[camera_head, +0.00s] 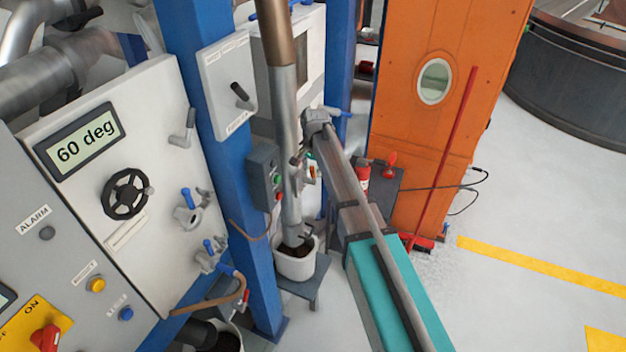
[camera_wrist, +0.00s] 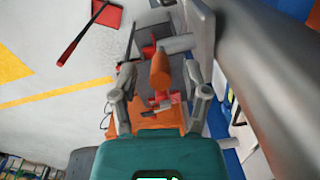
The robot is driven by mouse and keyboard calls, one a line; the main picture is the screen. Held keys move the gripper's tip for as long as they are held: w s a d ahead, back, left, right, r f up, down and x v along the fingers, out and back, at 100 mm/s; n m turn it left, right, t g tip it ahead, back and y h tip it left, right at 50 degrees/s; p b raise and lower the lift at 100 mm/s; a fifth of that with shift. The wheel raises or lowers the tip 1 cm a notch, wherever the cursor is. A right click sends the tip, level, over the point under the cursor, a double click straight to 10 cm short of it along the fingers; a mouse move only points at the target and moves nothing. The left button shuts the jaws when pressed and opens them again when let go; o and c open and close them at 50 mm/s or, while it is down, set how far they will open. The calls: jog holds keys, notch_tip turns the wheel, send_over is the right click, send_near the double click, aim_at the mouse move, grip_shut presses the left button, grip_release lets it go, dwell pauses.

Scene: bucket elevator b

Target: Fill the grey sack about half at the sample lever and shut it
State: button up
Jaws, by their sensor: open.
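My gripper (camera_wrist: 160,68) is open in the wrist view, one grey finger on each side of an orange cylindrical handle (camera_wrist: 160,72). The handle joins a short grey stub (camera_wrist: 182,42); whether a finger touches it, I cannot tell. No label shows on it, so I cannot tell if it is the sample lever. In the head view my arm reaches in toward a vertical pipe (camera_head: 286,125), and my gripper cannot be made out clearly. I cannot make out a grey sack in either view.
A white bucket (camera_head: 280,267) with dark material stands under the pipe's lower end. A blue post (camera_head: 240,180) and a control panel (camera_head: 150,215) stand left of the pipe. An orange casing (camera_head: 425,150) stands behind my arm.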

jog(key=shift+f+b, duration=1.05)
jog(key=shift+f, duration=0.3)
grip_shut()
